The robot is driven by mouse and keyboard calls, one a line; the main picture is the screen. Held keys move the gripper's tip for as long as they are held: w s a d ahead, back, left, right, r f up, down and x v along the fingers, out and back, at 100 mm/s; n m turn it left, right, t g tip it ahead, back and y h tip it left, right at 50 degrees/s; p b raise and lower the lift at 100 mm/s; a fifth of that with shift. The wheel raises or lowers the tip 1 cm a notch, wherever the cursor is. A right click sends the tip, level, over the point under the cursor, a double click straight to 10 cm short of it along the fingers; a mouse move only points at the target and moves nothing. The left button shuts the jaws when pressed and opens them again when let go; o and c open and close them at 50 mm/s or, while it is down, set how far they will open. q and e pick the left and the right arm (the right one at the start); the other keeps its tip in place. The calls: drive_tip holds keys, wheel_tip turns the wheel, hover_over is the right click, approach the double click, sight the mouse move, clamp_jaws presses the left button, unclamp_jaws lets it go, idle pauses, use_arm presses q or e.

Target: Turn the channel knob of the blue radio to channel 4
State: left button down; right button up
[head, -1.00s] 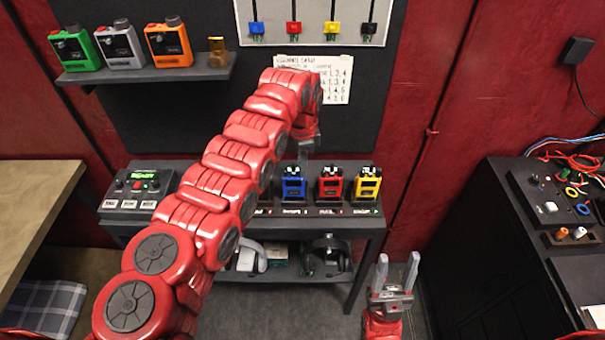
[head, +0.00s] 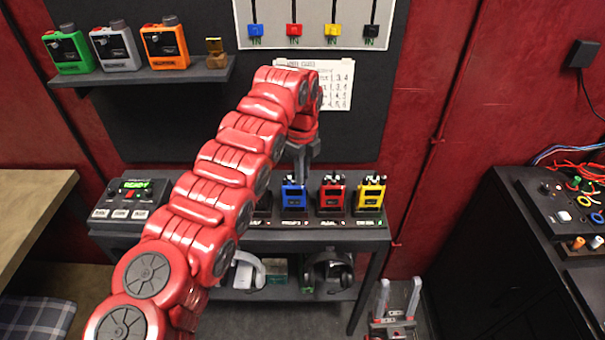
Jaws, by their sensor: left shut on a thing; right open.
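The blue radio (head: 293,195) stands upright in its dock on the dark table (head: 330,238), between a mostly hidden dark one and a red radio (head: 332,196). My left gripper (head: 298,178) reaches down from above with its fingertips at the top of the blue radio. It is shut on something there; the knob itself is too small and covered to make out. My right gripper (head: 399,297) is open and empty, low in front of the table's right end.
A yellow radio (head: 371,193) stands right of the red one. A console with a green display (head: 132,198) sits at the table's left end. A wall shelf (head: 150,76) holds more radios. A paper chart (head: 335,88) hangs behind my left arm. A black cabinet (head: 500,250) stands at right.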

use_arm(q)
drive_tip(key=shift+m, duration=0.4)
drive_tip(key=c, duration=0.8)
unclamp_jaws()
drive_tip(key=shift+r, duration=0.25)
wheel_tip(320, 180, up, 6)
drive_tip(key=shift+d+r, duration=0.1)
wheel_tip(320, 180, up, 11)
drive_tip(key=p, duration=1)
drive_tip(key=shift+s+a, duration=0.15)
drive_tip(key=shift+a, duration=0.05)
drive_tip(key=shift+f, duration=0.2)
